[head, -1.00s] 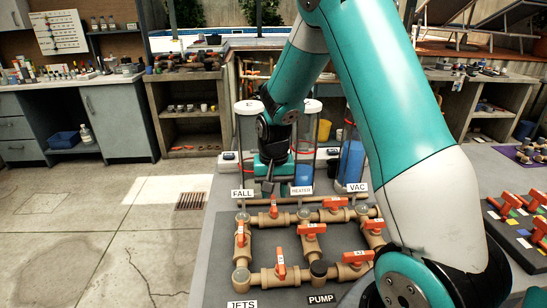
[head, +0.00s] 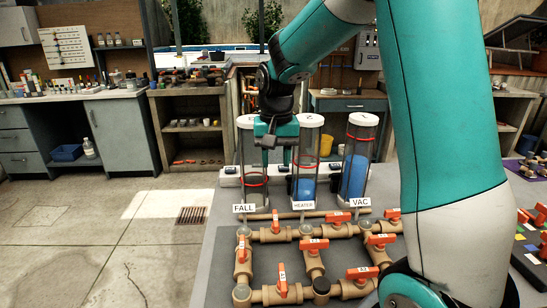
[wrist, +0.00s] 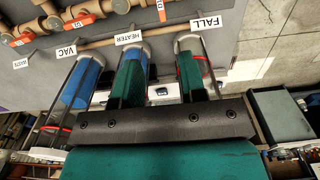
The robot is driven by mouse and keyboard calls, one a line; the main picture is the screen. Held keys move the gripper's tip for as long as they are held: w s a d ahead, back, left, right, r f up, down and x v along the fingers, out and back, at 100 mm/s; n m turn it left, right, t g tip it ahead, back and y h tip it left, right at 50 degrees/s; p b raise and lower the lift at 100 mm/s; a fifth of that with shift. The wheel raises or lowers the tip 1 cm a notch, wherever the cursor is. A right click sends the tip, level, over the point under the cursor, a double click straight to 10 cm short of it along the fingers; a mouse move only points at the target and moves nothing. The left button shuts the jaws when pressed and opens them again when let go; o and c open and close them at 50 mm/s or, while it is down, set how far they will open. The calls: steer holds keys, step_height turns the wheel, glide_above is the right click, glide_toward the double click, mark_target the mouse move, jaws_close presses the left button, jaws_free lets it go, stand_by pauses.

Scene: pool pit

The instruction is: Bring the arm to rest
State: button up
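My gripper (head: 277,155) hangs at the end of my teal and white arm, pointing down among the clear tubes. It overlaps the gap between the FALL tube (head: 250,195) and the HEATER tube (head: 305,165) in the head view. The VAC tube (head: 357,165), with blue liquid, stands to the right.
Brown pipes with orange-handled valves (head: 283,280) lie on the grey bench before the tubes. Another board with red valves (head: 540,215) is at the right edge. Open concrete floor (head: 110,240) lies left of the bench. Cabinets and shelves (head: 190,125) stand behind.

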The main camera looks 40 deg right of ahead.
steer(key=s+a+r+n+y, duration=0.1)
steer(key=s+a+n+y, duration=0.1)
steer(key=s+a+n, duration=0.5)
steer(key=s+a+r+n+y, duration=0.2)
steer(key=s+a+n, duration=0.5)
steer(key=s+a, duration=0.8)
steer(key=shift+s+a, duration=0.15)
steer(key=shift+a, duration=0.25)
